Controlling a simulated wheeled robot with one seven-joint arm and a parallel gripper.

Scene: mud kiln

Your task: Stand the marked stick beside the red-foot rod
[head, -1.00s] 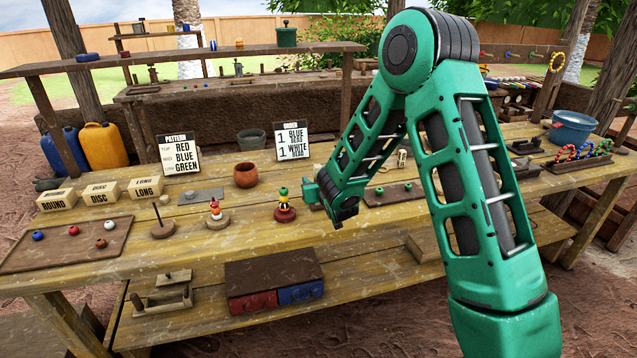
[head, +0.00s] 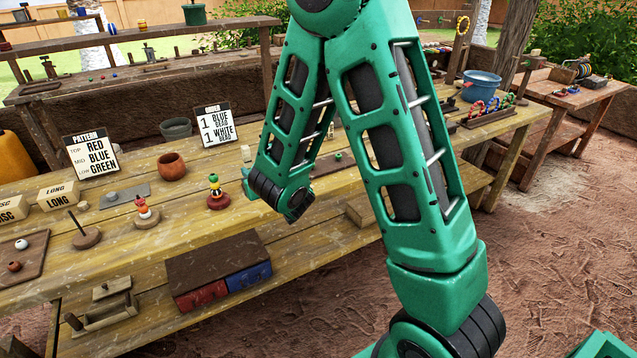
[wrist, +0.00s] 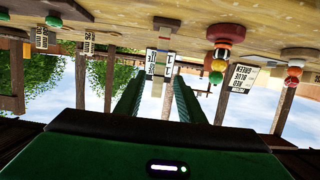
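The red-foot rod (head: 218,195) stands upright on the table with green, yellow and dark beads; it also shows upside down in the wrist view (wrist: 224,36). A pale upright piece (head: 246,153), apparently the marked stick, stands behind it to the right, just beyond my gripper. In the wrist view a pale stick with coloured bands (wrist: 165,30) shows straight ahead beyond the fingers, in front of the order card. My gripper (wrist: 157,85) is open, with a gap between its green fingers. In the head view the forearm hides most of it, right of the red-foot rod.
The order card (head: 214,125), clay pot (head: 171,166) and pattern card (head: 90,155) stand behind. A second beaded rod (head: 144,212) and a bare rod (head: 85,232) stand to the left. A red and blue drawer box (head: 218,270) sits on the lower shelf.

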